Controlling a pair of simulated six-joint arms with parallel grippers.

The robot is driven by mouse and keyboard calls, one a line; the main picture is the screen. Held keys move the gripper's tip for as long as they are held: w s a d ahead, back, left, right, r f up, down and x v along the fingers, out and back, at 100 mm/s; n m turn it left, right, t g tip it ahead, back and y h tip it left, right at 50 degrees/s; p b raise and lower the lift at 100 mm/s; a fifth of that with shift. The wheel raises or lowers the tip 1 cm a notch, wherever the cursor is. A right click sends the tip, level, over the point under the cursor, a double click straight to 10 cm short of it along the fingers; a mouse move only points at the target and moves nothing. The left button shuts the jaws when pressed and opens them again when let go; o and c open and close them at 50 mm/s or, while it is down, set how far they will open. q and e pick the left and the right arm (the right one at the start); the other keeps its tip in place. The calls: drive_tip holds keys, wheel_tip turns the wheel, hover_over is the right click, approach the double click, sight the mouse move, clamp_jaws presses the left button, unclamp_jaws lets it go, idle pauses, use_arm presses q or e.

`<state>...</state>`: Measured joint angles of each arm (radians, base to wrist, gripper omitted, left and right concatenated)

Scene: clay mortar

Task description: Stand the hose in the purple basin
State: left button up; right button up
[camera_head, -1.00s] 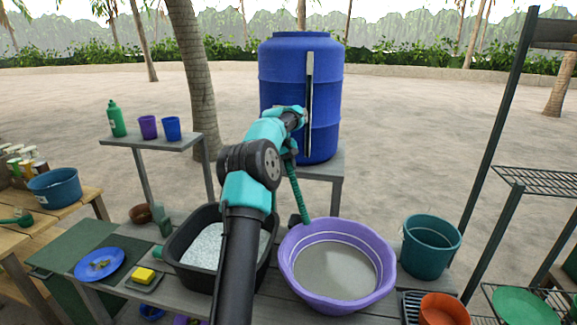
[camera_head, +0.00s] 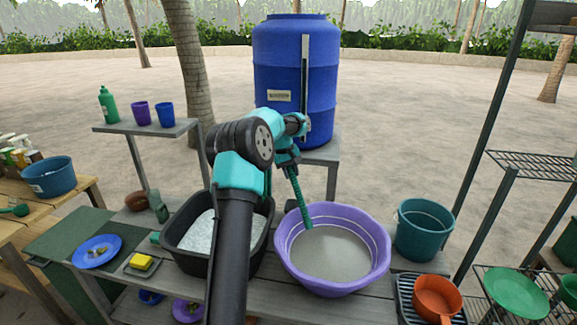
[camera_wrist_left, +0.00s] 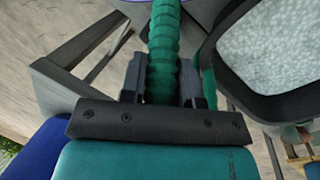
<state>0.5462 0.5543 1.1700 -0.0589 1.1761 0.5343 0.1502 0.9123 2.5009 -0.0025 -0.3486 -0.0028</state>
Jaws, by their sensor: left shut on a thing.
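The green ribbed hose (camera_head: 298,196) hangs nearly upright, slightly tilted, from my left gripper (camera_head: 288,160). Its lower end overlaps the inner back-left wall of the purple basin (camera_head: 378,250); I cannot tell whether it touches. The basin stands on the grey bench with grey liquid or material inside. In the left wrist view, the two fingers of my left gripper (camera_wrist_left: 163,82) are shut on the hose (camera_wrist_left: 163,40), which runs up out of the frame. A bit of purple rim shows at the top edge. My right gripper is not in view.
A black tub (camera_head: 262,232) of pale grains stands left of the basin, under my left arm. A teal bucket (camera_head: 424,232) and orange pot (camera_head: 436,296) stand to the right. The blue barrel (camera_head: 296,75) is behind on a stand. A yellow sponge (camera_head: 141,262) lies left.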

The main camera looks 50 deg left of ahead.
sight(301, 200)
use_arm(q)
drive_tip(key=shift+d+f, duration=1)
drive_tip(key=shift+f, duration=0.7)
drive_tip(key=shift+d+f, duration=0.95)
drive_tip(key=shift+f, duration=0.75)
drive_tip(key=shift+d+f, duration=1)
drive_tip(key=shift+f, duration=0.7)
drive_tip(key=o, duration=1.7)
drive_tip(key=shift+v, duration=5.5)
drive_tip(key=shift+w+d, duration=0.1)
drive_tip(key=shift+d, duration=0.05)
